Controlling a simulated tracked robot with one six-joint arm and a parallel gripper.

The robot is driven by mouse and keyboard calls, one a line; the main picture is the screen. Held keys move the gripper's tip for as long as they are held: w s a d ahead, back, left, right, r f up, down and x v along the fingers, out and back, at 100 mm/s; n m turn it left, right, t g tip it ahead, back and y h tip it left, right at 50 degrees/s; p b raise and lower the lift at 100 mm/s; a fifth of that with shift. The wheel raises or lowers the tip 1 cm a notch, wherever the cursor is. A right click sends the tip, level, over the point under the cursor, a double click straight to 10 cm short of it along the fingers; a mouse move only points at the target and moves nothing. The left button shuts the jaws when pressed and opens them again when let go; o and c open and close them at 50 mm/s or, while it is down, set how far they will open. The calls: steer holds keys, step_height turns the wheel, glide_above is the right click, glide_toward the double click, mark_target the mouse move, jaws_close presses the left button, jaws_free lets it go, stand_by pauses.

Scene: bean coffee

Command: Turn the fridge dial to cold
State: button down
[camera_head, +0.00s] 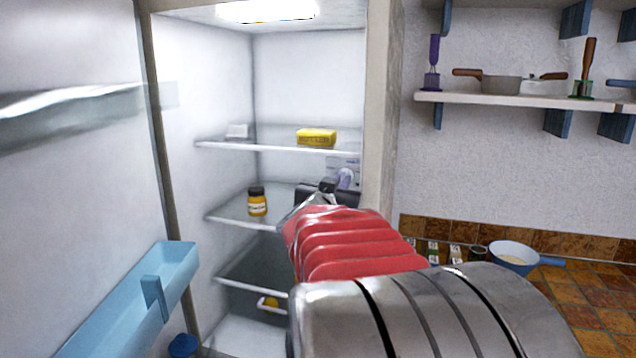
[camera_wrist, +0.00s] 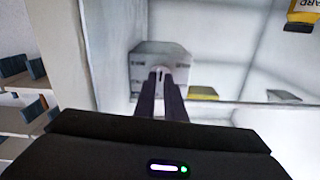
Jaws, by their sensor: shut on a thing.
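The fridge dial (camera_head: 345,178) is a pale knob on a light panel (camera_head: 343,163) at the fridge's right inner wall, below the upper shelf. In the wrist view the dial's grey housing (camera_wrist: 160,52) is straight ahead of my fingers. My gripper (camera_head: 328,186) reaches into the open fridge, and its dark fingers (camera_wrist: 161,75) are closed on the dial at the housing. The fingers hide most of the dial, and I cannot read its setting.
The butter pack (camera_head: 317,137) lies on the upper shelf, and a mustard jar (camera_head: 257,202) stands on the middle shelf. The open fridge door (camera_head: 75,180) with a blue bin (camera_head: 130,310) is at left. A wall shelf (camera_head: 520,99) and blue pan (camera_head: 513,258) are at right.

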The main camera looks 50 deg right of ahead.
steer(key=m, duration=0.8)
steer(key=shift+w+a+f+m, duration=0.2)
steer(key=shift+w+f+m, duration=0.05)
steer(key=shift+m, duration=0.05)
stand_by(0.3)
steer(key=c, duration=2.2)
jaws_free()
steer(key=o, duration=0.4)
steer(key=shift+r, duration=0.2)
steer(key=shift+s, duration=0.15)
steer(key=v, duration=1.3)
steer(key=shift+s+a, duration=0.1)
steer(key=shift+a, duration=0.2)
